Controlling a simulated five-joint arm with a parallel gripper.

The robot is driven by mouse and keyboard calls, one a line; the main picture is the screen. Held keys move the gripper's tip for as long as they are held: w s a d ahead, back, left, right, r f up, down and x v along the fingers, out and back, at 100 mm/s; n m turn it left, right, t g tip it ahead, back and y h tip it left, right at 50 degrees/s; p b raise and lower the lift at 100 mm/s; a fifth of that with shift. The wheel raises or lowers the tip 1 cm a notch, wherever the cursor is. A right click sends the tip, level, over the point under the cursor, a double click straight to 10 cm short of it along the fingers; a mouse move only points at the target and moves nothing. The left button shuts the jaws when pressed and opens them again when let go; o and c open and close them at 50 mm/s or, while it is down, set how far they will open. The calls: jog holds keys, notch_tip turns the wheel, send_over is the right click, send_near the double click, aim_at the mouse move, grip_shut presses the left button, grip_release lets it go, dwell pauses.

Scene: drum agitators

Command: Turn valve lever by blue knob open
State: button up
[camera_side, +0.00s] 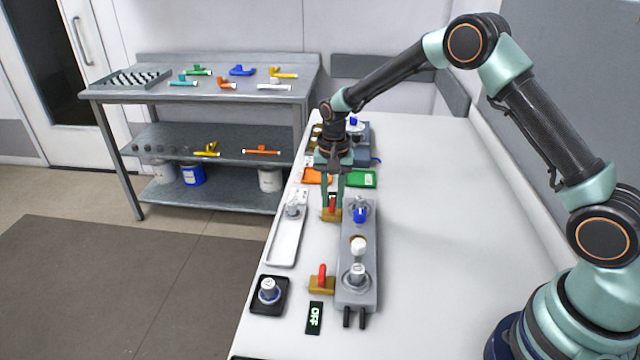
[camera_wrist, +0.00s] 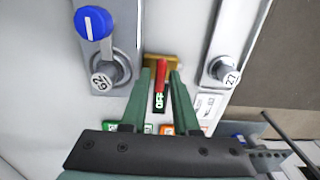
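The blue knob (camera_side: 360,214) sits on the far end of a long grey block, and it shows at upper left in the wrist view (camera_wrist: 92,23). Beside it, to its left in the side view, is a brass valve (camera_side: 330,215) with a red lever (camera_wrist: 160,74). In the wrist view the lever points from the brass body toward a black label reading OFF (camera_wrist: 158,102). My gripper (camera_side: 332,203) points down over this valve. Its green fingers (camera_wrist: 161,76) stand apart, one on each side of the lever, with small gaps visible.
A second brass valve with a red lever (camera_side: 321,279) stands nearer, by another OFF label (camera_side: 314,318) and a white knob (camera_side: 358,245). Orange (camera_side: 315,176) and green (camera_side: 361,179) items lie behind. The table's right side is clear.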

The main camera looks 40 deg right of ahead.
grip_shut()
